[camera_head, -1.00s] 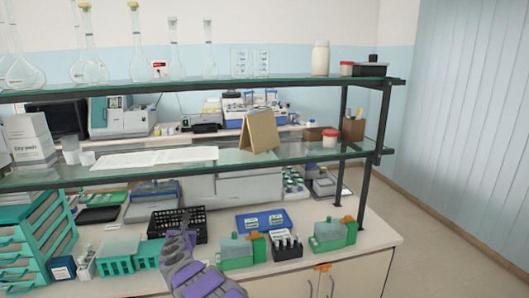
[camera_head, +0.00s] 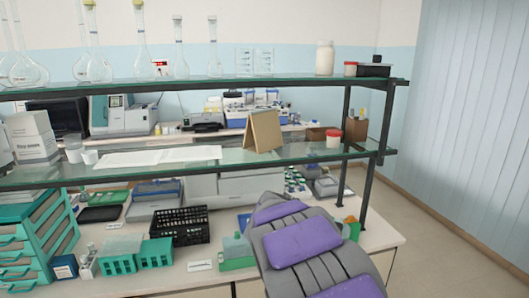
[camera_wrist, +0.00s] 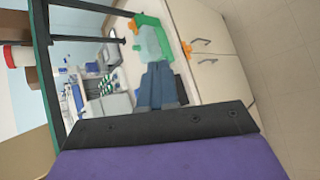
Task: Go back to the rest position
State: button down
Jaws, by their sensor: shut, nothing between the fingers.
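My gripper (camera_wrist: 160,86) shows in the wrist view with its grey fingers together and nothing between them. In the head view my purple and grey arm rises at lower right in front of the bench, and it hides the gripper. In the wrist view, tilted sideways, the fingers point toward the bench, with a green and orange holder (camera_wrist: 150,38) beyond them. I cannot tell how far apart they are. In the head view one green holder (camera_head: 233,264) stands left of my arm, and another (camera_head: 353,229) shows partly behind it.
A black basket (camera_head: 185,238), green racks (camera_head: 120,264) and a small white strip (camera_head: 199,265) are on the bench. Glass shelves (camera_head: 330,152) on dark posts (camera_head: 368,190) stand above it. Open floor (camera_head: 445,240) lies to the right.

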jog(key=s+d+f+m+g+y, duration=0.1)
jog(key=s+d+m+g, duration=0.15)
jog(key=s, duration=0.65)
jog(key=s+d+f+m+g+y, duration=0.15)
jog(key=s+m, duration=0.25)
jog(key=s, duration=0.4)
jog(key=s+d+f+m+g, duration=0.1)
jog(key=s+d+m+g, duration=0.15)
jog(key=s, duration=0.65)
jog(key=s+a+f+m+g+y, duration=0.1)
jog(key=s+a+m+y, duration=0.1)
jog(key=s, duration=0.8)
jog(key=s+a+f+m+g+y, duration=0.1)
jog(key=s+a+f+m+y, duration=0.1)
jog(key=s, duration=0.8)
jog(key=a+m+y, duration=0.1)
jog(key=a+m, duration=0.1)
jog(key=a, duration=0.1)
jog(key=shift+s+a+f+g, duration=0.25)
jog(key=shift+a+f+g, duration=0.05)
jog(key=shift+g, duration=0.05)
jog(key=shift+a, duration=0.3)
jog(key=shift+d, duration=0.15)
jog(key=shift+w, duration=0.1)
